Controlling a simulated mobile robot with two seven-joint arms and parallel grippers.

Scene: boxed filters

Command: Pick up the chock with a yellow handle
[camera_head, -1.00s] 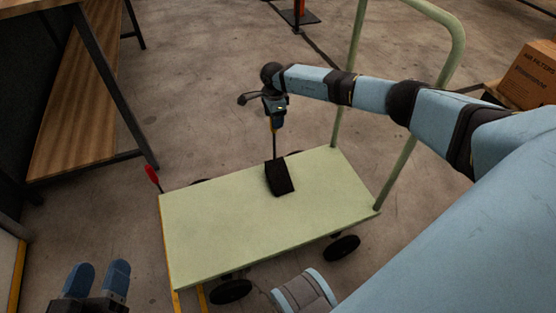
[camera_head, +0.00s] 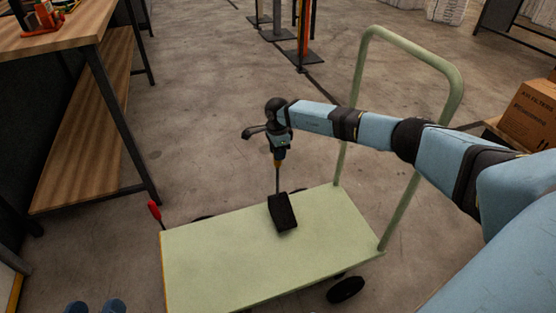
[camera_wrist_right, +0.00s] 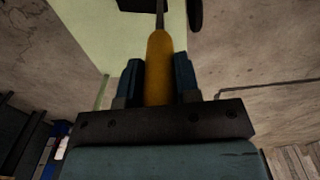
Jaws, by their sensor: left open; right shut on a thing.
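The chock is a black wedge (camera_head: 283,213) on a thin upright rod with a yellow handle (camera_head: 278,164). In the head view it appears over the green cart deck; I cannot tell whether it touches the deck. My right gripper (camera_head: 280,156) is shut on the yellow handle from above. The right wrist view shows the handle (camera_wrist_right: 159,70) between the two blue fingers, with part of the black wedge at the top edge.
The green cart (camera_head: 215,270) has a tall tubular handle (camera_head: 352,110) on its right. A red-handled thing (camera_head: 155,211) stands by its left edge. A wooden workbench (camera_head: 75,30) is at the left, a cardboard box (camera_head: 529,112) at the right. The floor behind the cart is open.

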